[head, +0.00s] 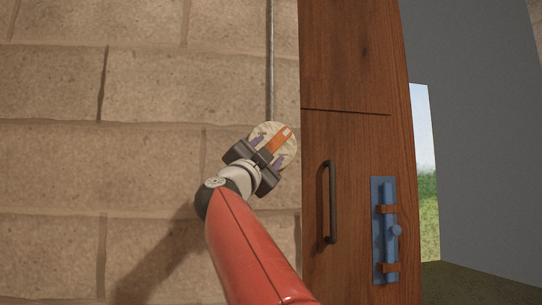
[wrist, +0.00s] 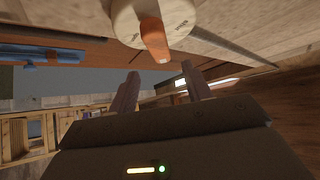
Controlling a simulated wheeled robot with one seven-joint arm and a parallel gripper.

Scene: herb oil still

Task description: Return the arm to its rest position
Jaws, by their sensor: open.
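My gripper (head: 268,151) is raised in front of the stone wall, at the end of my red arm. It is open, with nothing between its two fingers in the wrist view (wrist: 160,72). A round cream dial (head: 291,150) with an orange lever (head: 283,138) is on the wall just beyond the fingertips. The gripper hides part of the dial. In the wrist view the orange lever (wrist: 153,38) shows at the top, apart from the fingers, with the cream dial (wrist: 180,12) behind it.
A wooden door (head: 350,75) with a black handle (head: 328,200) and a blue bolt latch (head: 383,230) stands right of my gripper. A thin grey pipe (head: 270,60) runs up from the dial. Bare stone wall (head: 150,80) lies left. The wrist view shows wooden shelving (wrist: 40,135) at lower left.

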